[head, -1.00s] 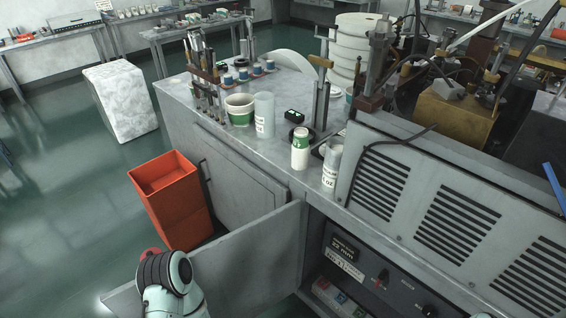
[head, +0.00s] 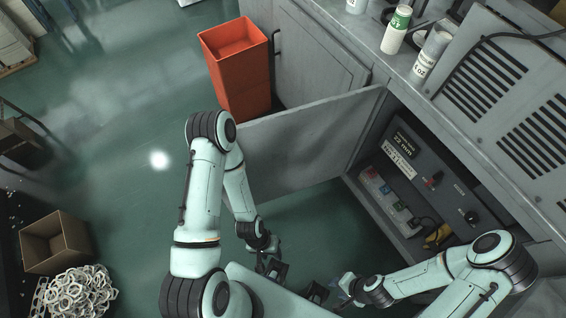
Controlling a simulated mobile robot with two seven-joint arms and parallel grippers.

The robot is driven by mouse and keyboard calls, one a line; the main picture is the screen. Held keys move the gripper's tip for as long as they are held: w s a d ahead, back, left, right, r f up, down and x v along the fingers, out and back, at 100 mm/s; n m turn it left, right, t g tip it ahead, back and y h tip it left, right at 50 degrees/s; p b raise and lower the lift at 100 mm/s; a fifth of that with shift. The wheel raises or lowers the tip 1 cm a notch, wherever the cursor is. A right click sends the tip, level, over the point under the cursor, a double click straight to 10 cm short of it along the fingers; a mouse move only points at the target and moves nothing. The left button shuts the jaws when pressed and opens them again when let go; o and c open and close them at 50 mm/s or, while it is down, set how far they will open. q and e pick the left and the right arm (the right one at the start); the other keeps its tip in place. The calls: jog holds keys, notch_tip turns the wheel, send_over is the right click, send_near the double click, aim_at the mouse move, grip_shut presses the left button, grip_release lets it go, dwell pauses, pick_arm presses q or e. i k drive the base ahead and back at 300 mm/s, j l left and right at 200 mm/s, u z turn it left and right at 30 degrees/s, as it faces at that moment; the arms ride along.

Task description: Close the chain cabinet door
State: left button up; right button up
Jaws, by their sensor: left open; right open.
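The grey cabinet door (head: 300,145) stands swung open, hinged at its right edge beside the open compartment. The compartment (head: 400,195) shows a dark control panel (head: 432,178) with knobs, and small items on its floor. My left gripper (head: 273,270) is low in front of the door, apart from it, open and empty as far as I see. My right gripper (head: 340,292) is near it at the bottom middle, open, in front of the compartment and away from the door. The fingertips of both are small and dark, partly hard to make out.
An orange bin (head: 240,75) stands on the floor behind the door. A closed cabinet door (head: 315,60) is beyond it. A cardboard box (head: 55,243) and a pile of metal rings (head: 78,293) are at lower left. Green floor (head: 130,130) is clear left of the door.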

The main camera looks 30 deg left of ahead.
aim_at(292, 150)
jog(key=k+j+z, duration=0.2)
jog(key=j, duration=0.15)
jog(key=j+z, duration=0.2)
jog(key=k+j+z, duration=0.2)
jog(key=j, duration=0.2)
jog(key=j+z, duration=0.2)
jog(key=k+j+z, duration=0.15)
jog(key=j, duration=0.25)
jog(key=k+j+z, duration=0.2)
jog(key=j+z, duration=0.25)
jog(key=j, duration=0.3)
jog(key=k+j+z, duration=0.25)
jog(key=j, duration=0.25)
jog(key=j+z, duration=0.4)
jog(key=j, duration=0.7)
jog(key=k+j+u, duration=0.15)
jog(key=j, duration=0.2)
jog(key=j+u, duration=0.1)
jog(key=j, duration=0.25)
